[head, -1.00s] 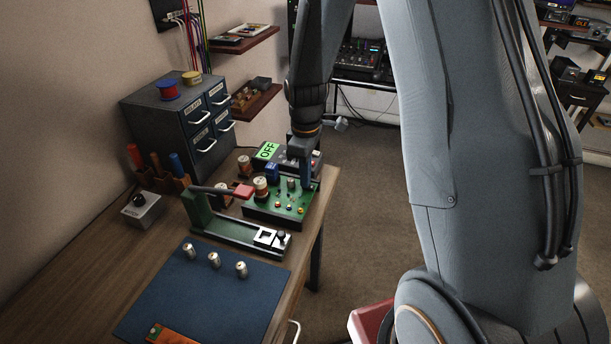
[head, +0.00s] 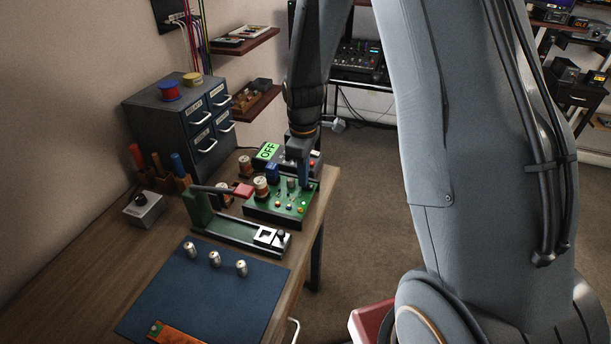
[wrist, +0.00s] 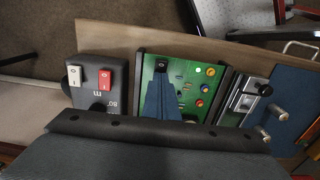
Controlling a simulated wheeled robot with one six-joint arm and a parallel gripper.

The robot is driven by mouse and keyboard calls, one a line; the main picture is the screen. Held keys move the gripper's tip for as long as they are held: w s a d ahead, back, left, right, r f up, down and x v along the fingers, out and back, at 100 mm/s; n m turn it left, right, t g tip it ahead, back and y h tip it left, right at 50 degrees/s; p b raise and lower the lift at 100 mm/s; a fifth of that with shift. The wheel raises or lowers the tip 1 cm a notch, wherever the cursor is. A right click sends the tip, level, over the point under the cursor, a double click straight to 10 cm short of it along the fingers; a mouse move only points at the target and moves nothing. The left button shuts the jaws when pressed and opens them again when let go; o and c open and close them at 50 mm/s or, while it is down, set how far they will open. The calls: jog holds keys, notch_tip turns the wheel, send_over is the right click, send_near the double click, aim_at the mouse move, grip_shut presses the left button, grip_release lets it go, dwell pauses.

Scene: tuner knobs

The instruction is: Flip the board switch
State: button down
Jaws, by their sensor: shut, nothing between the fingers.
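The green board (head: 262,212) lies on the bench, with copper coils, a blue block and small coloured knobs on it. It also shows in the wrist view (wrist: 208,112). The board switch, a small black rocker (wrist: 161,66), is near the board's edge in the wrist view. My gripper (head: 304,184) is shut and empty, pointing down over the board. In the wrist view its blue fingertips (wrist: 160,80) end right beside the rocker. I cannot tell whether they touch it. The fingers hide part of the board. A green display (head: 267,150) behind the board reads OFF.
A dark box beside the board carries a white switch (wrist: 75,74) and a red switch (wrist: 105,79). A green stand with a red-tipped arm (head: 200,215) is in front of the board. A blue mat (head: 205,295) holds several metal cylinders. A grey drawer cabinet (head: 165,115) stands behind.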

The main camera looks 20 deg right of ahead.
jog(key=shift+s+f, duration=0.3)
jog(key=shift+f, duration=0.2)
jog(key=shift+s+d+p, duration=0.3)
jog(key=shift+d+p, duration=0.05)
jog(key=shift+d, duration=0.35)
jog(key=shift+r, duration=0.1)
jog(key=shift+r+p, duration=0.3)
jog(key=shift+p, duration=0.05)
jog(key=r+p, duration=0.1)
jog(key=r, duration=0.1)
jog(key=w+r+p, duration=0.1)
jog(key=r, duration=0.2)
jog(key=shift+w+a, duration=0.1)
jog(key=shift+a, duration=0.1)
notch_tip(320, 180, up, 9)
jog(key=b, duration=0.2)
jog(key=shift+r, duration=0.1)
